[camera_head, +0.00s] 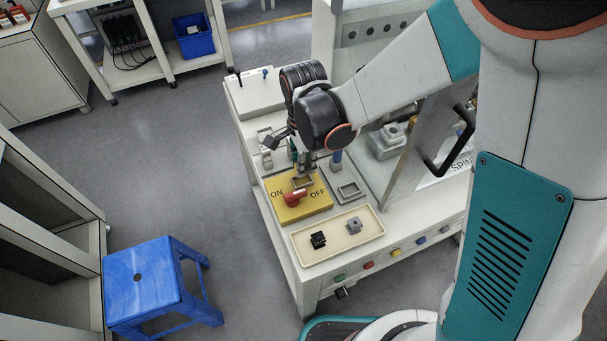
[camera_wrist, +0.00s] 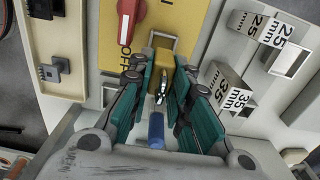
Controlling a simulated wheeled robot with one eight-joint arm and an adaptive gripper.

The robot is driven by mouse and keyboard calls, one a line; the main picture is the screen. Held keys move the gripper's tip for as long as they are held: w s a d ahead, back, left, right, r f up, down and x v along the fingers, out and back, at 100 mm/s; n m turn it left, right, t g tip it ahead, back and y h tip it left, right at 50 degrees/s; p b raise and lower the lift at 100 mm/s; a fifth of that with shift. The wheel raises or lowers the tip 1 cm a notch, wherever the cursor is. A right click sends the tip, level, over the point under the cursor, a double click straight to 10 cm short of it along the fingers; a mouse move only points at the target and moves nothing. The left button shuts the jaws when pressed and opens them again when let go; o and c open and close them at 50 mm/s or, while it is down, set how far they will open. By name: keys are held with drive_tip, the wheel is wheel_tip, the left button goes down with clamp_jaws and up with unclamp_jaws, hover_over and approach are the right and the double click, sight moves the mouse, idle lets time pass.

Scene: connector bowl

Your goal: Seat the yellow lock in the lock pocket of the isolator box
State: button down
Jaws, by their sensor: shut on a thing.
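The yellow isolator box (camera_head: 318,203) lies on the bench with a red rotary handle (camera_head: 294,198) and ON and OFF lettering. It also shows in the wrist view (camera_wrist: 183,16). A grey rectangular frame, the lock pocket (camera_wrist: 166,36), stands on its face near the OFF end. My gripper (camera_wrist: 161,68) has its teal fingers shut on the yellow lock (camera_wrist: 162,58), with a silvery part below it. The lock is right at the pocket frame and overlaps its near side in the wrist view. I cannot tell how deep it sits. In the head view my gripper (camera_head: 302,172) largely hides the lock.
A cream tray (camera_head: 312,254) with a black and a grey connector lies in front of the box. Metal blocks marked 25 mm (camera_wrist: 258,27) and 35 mm (camera_wrist: 229,86) stand on the other side. A blue stool (camera_head: 140,283) is on the floor.

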drive_tip(key=shift+f+b, duration=1.35)
drive_tip(key=shift+f, duration=0.75)
drive_tip(key=shift+f, duration=0.2)
drive_tip(key=c, duration=1.8)
unclamp_jaws()
drive_tip(key=shift+r, duration=0.1)
wheel_tip(320, 180, up, 12)
drive_tip(key=p, duration=0.4)
drive_tip(key=shift+r, duration=0.15)
